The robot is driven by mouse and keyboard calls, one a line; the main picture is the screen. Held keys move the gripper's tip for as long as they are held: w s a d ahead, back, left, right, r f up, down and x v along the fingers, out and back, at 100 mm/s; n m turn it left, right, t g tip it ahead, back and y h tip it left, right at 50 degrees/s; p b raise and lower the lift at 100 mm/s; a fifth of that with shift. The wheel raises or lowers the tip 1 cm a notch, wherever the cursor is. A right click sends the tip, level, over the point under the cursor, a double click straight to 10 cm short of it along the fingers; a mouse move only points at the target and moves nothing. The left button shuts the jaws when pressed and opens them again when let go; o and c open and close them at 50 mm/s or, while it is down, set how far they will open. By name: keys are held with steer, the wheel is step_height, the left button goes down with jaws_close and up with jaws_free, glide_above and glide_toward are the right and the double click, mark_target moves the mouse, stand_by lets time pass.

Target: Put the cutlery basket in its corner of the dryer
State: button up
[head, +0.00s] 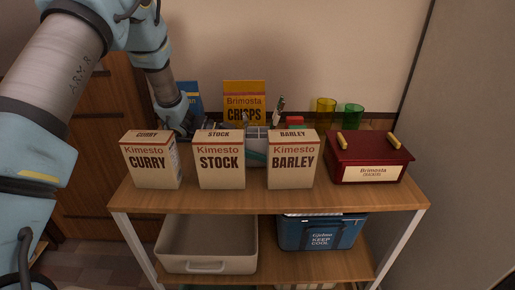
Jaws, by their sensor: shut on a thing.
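My gripper (187,120) reaches down behind the front row of boxes, at the left. Its fingertips are hidden there. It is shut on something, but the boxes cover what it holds. A pale container (257,144) with a divided top shows in the gap between the stock and barley boxes. It looks like the cutlery basket, but only part of it shows. I cannot tell whether my gripper touches it. The dryer and its corner are mostly hidden behind the boxes.
The curry box (151,162), stock box (220,162) and barley box (292,162) line the front of the wooden shelf (225,200). A crisps box (244,99) stands behind. A dark red case (369,158) is at right, with yellow (325,110) and green (350,116) cups behind.

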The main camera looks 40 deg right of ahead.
steer(key=o, duration=0.9)
steer(key=shift+f, duration=0.2)
steer(key=shift+o, duration=1.4)
steer(key=shift+r, duration=0.2)
